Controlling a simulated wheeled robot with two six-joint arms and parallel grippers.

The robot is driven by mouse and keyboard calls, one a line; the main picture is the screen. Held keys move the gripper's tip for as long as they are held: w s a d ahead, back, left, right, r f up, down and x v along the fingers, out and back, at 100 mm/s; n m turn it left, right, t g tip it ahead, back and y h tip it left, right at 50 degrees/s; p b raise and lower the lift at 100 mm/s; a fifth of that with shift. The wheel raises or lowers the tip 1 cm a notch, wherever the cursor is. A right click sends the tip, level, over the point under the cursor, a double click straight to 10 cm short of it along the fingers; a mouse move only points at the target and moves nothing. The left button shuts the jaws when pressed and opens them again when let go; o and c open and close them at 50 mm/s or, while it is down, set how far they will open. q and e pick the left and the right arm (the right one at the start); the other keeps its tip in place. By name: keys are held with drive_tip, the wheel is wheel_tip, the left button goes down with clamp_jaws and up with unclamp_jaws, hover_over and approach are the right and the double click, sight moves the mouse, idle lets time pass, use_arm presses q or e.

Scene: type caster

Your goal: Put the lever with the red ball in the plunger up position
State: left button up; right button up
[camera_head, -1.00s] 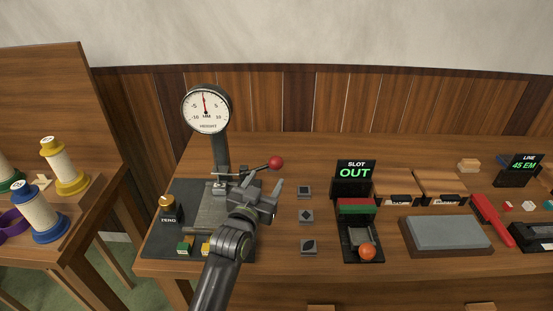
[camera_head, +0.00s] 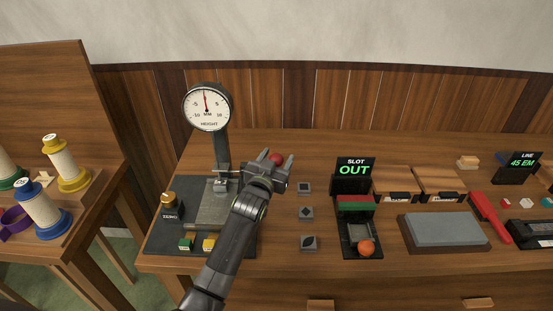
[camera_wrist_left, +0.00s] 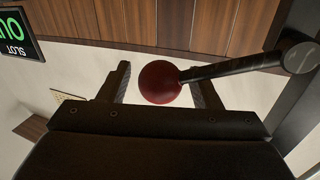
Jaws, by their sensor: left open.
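The lever's red ball (camera_head: 277,159) shows just past my left gripper (camera_head: 275,158), which is open. In the left wrist view the red ball (camera_wrist_left: 160,82) sits between the two fingertips of the left gripper (camera_wrist_left: 163,85), nearer the right finger. The dark lever rod (camera_wrist_left: 235,67) runs from the ball to a pivot at the upper right. In the head view my gripper hides most of the rod. The height gauge (camera_head: 206,108) stands behind on its post, with its needle near the top of the dial. My right gripper is not in view.
A "SLOT OUT" sign (camera_head: 354,170) stands right of the gauge, behind a tray with an orange ball (camera_head: 366,247). Small dark tiles (camera_head: 306,212) lie between. The knob marked ZERO (camera_head: 168,199) is at the gauge base's left. A grey stone block (camera_head: 446,231) lies further right.

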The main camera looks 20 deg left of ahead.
use_arm(q)
clamp_jaws()
